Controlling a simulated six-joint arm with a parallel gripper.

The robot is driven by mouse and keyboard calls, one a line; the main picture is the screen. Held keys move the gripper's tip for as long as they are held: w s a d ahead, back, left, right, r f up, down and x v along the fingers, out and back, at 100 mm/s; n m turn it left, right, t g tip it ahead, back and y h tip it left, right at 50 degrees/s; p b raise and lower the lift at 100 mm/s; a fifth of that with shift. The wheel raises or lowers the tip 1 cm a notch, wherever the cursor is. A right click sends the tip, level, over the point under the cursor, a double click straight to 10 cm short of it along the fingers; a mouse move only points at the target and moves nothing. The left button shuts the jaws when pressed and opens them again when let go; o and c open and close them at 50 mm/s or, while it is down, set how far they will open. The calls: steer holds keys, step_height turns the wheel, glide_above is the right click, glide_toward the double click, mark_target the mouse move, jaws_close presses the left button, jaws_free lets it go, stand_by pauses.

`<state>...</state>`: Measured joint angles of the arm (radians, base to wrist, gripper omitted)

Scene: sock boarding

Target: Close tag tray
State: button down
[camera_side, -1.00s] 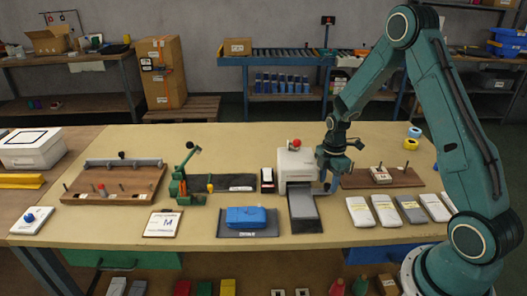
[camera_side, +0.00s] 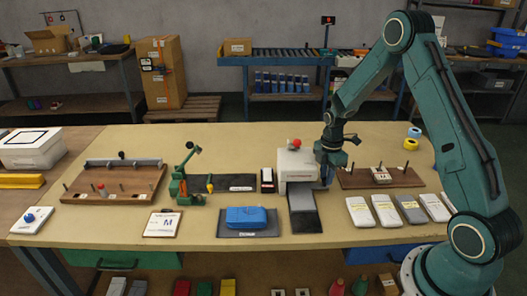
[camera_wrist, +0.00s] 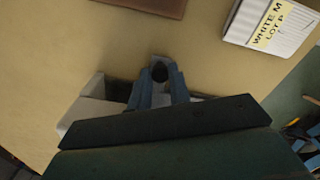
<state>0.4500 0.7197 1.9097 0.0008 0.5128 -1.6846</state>
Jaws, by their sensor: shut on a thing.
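A white machine (camera_side: 297,163) with a red button on top stands at the middle right of the table. My gripper (camera_side: 326,180) is low against its right side in the side view. White edges and a dark gap show beside the fingers; this seems to be the tag tray (camera_wrist: 120,90) at the machine's side. My gripper's dark body hides most of it, so how far it stands out cannot be told.
A dark grey ramp (camera_side: 304,212) runs from the machine's front. White and grey packets (camera_side: 385,209) lie to the right. A brown board (camera_side: 400,178) is behind them. A blue item (camera_side: 246,217) lies on a dark mat at left. Bare table shows between machine and packets.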

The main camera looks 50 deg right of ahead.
steer(key=shift+w+d, duration=1.85)
steer(key=shift+w, duration=0.1)
steer(key=c, duration=1.3)
jaws_free()
steer(key=shift+r, duration=0.15)
step_height(320, 180, up, 14)
steer(key=shift+f, duration=0.25)
